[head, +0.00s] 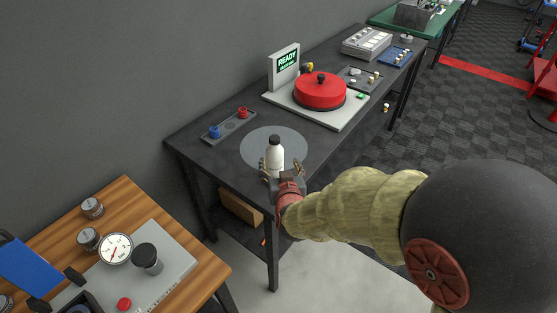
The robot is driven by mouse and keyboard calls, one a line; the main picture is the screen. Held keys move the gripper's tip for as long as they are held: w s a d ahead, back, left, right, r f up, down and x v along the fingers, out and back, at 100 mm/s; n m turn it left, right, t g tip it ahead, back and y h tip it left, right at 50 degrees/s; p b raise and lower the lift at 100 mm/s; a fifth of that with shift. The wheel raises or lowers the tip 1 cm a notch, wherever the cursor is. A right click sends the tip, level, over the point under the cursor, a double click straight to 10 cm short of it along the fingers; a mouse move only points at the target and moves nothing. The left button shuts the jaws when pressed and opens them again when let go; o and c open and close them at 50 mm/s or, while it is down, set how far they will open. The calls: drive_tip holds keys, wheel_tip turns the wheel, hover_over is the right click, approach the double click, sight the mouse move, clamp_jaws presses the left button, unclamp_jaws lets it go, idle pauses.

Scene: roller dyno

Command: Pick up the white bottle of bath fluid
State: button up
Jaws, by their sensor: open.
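The white bottle (275,158) with a black cap stands upright at the near end of the dark table (205,164), on or beside a grey round patch (260,147). My gripper (273,170) is at the bottle, with its fingers open on either side of the lower part. I cannot tell whether a finger touches it. The bottle's base is hidden behind my gripper.
Left of the bottle lies a tray (229,126) with a blue and a red piece. Behind stands a red round device (320,91) on a pale base with a READY sign (286,62). A wooden table (127,196) with gauges is at the lower left.

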sight(276, 159)
drive_tip(key=x, duration=0.2)
drive_tip(key=b+x, duration=0.1)
drive_tip(key=x, duration=0.1)
drive_tip(key=b+x, duration=0.1)
drive_tip(key=x, duration=0.1)
drive_tip(key=shift+w+a, duration=0.1)
drive_tip(key=shift+a, duration=0.25)
drive_tip(key=shift+w+a, duration=0.1)
drive_tip(key=shift+w, duration=0.5)
drive_tip(key=c, duration=1.5)
drive_tip(key=shift+c, duration=0.8)
